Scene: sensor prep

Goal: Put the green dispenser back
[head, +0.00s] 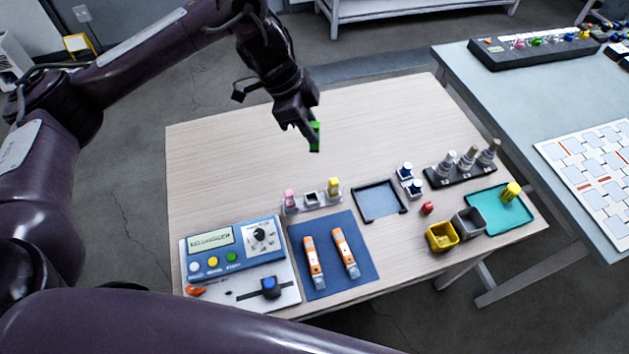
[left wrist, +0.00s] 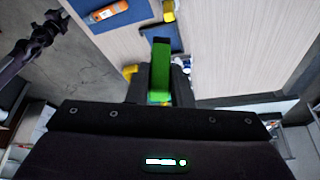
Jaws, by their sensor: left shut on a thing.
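My left gripper (head: 311,132) is shut on the green dispenser (head: 316,137) and holds it above the back middle of the wooden table. The dispenser hangs roughly upright, partly covered by the fingers. In the left wrist view the green dispenser (left wrist: 160,72) stands out between the fingers. A small pale rack (head: 311,208) stands behind the blue mat, with a pink dispenser (head: 289,198) at its left, a yellow one (head: 333,187) at its right and a dark, empty-looking middle place. A dark arm end, seemingly my right gripper (left wrist: 48,20), shows at the left wrist view's edge; its jaws are unclear.
The blue mat (head: 364,277) holds two orange-white devices. A control box (head: 205,265) stands left of it. A dark-framed tray (head: 381,201), yellow bin (head: 441,237), grey bin (head: 468,222), teal tray (head: 520,213) and bottle rack (head: 462,175) fill the right. The table's back is clear.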

